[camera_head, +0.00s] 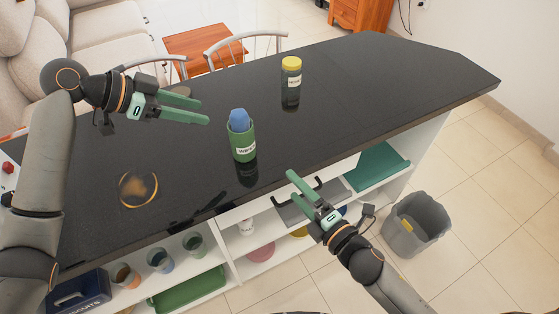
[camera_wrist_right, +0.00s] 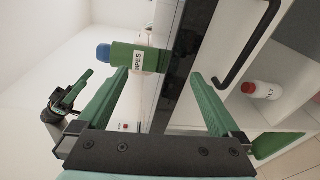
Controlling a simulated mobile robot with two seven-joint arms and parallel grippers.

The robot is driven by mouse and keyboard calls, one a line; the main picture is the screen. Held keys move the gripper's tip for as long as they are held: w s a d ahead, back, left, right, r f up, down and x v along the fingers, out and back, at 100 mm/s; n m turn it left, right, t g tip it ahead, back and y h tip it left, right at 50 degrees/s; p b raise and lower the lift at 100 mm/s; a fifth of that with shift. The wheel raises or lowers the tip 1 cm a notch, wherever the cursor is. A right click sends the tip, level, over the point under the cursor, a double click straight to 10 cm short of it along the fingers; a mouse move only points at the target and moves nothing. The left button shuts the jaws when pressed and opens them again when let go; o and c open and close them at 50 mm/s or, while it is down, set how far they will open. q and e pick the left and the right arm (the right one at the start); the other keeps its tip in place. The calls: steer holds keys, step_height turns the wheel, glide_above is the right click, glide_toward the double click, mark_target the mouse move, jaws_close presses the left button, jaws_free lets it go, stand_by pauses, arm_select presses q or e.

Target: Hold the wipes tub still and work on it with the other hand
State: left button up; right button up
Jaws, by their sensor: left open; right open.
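The wipes tub (camera_head: 241,143) is a green cylinder with a white label and a blue top. It stands upright on the black counter (camera_head: 330,95). My left gripper (camera_head: 208,114) is open and empty, above the counter to the left of the tub and apart from it. My right gripper (camera_head: 291,186) is open and empty, in front of the counter's near edge, to the lower right of the tub. In the right wrist view the tub (camera_wrist_right: 132,58) shows sideways beyond the spread fingers (camera_wrist_right: 158,88), not touching them. My left gripper (camera_wrist_right: 75,90) also shows there.
A jar with a yellow lid (camera_head: 291,76) stands further back on the counter. Shelves under the counter hold cups, a green tray (camera_head: 188,289) and a teal item (camera_head: 376,165). A grey bin (camera_head: 416,225) stands on the floor at right. The counter's right part is clear.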

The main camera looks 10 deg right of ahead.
steer(key=w+a+r+n+g+y, duration=0.15)
steer(key=a+r+n+y, duration=0.4)
steer(key=n, duration=0.95)
steer(key=n+h, duration=0.1)
steer(key=n, duration=0.4)
glide_toward(249, 142)
steer(key=shift+w+a+f, duration=0.25)
steer(key=shift+w+a, duration=0.05)
steer(key=shift+w, duration=0.3)
steer(key=x, duration=1.2)
steer(key=shift+w+f, duration=0.1)
steer(key=shift+w, duration=0.05)
steer(key=shift+d, duration=0.1)
steer(key=c, duration=1.3)
steer(key=shift+c, duration=0.2)
